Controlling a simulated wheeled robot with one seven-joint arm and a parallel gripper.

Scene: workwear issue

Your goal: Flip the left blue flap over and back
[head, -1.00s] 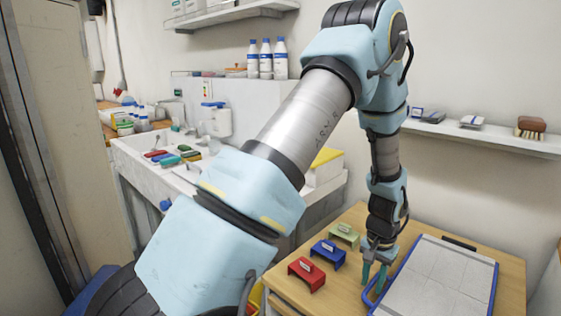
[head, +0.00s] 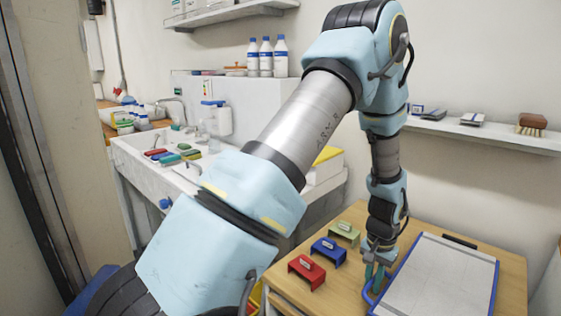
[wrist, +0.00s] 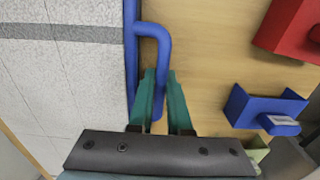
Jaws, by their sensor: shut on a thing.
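A grey panelled board (head: 440,275) with blue edging lies flat on the wooden table. A blue loop-shaped handle (head: 369,292) sticks out from its left edge. In the wrist view the blue edge bar (wrist: 131,60) runs along the board (wrist: 70,80), and the handle (wrist: 165,50) curves out from it. My gripper (head: 374,272) points down at the handle. In the wrist view my green fingers (wrist: 161,88) stand on either side of the handle's bar, shut on it. The fingertips partly hide the bar.
Red (head: 307,271), blue (head: 328,252) and pale green (head: 345,233) bracket-shaped blocks stand on the table (head: 340,298) left of my gripper. A sink (head: 155,160) stands at the back left.

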